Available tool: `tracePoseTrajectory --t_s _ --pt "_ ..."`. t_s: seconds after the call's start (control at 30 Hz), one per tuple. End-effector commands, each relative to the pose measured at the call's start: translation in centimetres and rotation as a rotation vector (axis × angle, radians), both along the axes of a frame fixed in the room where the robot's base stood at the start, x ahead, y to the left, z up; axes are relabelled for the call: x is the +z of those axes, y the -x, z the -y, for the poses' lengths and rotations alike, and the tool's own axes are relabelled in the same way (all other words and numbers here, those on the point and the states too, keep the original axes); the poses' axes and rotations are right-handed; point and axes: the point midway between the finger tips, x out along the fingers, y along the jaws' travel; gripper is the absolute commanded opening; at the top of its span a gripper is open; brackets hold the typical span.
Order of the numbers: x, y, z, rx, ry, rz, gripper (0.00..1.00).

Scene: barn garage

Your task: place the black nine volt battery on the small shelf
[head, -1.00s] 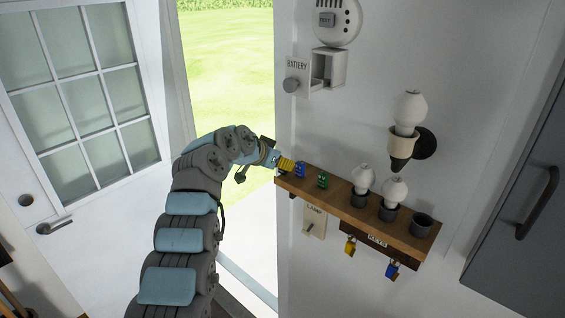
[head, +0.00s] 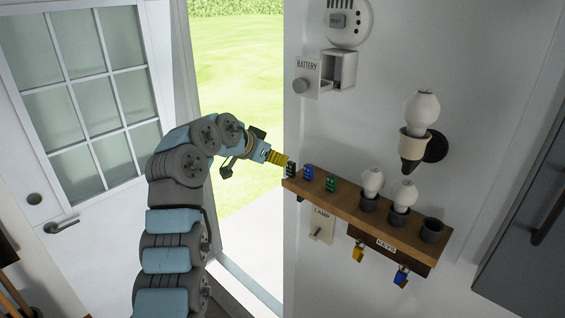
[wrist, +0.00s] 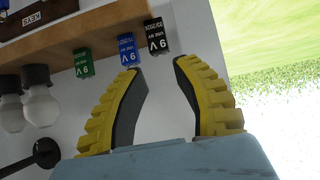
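The black nine volt battery (head: 290,171) stands at the left end of the small wooden shelf (head: 342,208), beside the blue battery. In the wrist view, which looks upside down, the black battery (wrist: 156,37) appears against the shelf (wrist: 100,22), just beyond my fingertips. My gripper (head: 285,160) is at the shelf's left end. Its yellow fingers (wrist: 157,68) are apart with nothing between them, and a gap shows between the tips and the battery.
The blue battery (head: 308,173), green battery (head: 331,183), two bulbs (head: 372,184) in holders and an empty holder (head: 432,230) share the shelf. Keys hang below. An open battery box (head: 340,70), alarm (head: 347,22) and lamp bulb (head: 422,108) are above. The open doorway lies left.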

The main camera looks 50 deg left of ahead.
Motion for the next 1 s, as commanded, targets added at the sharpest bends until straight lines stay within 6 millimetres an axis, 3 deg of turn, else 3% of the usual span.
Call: tracePoseTrajectory --t_s 0.33,1.0 --pt "2.3 3.0 0.2 0.000 -0.003 0.002 0.30" --pt "2.6 3.3 0.3 -0.001 -0.002 0.001 0.30"
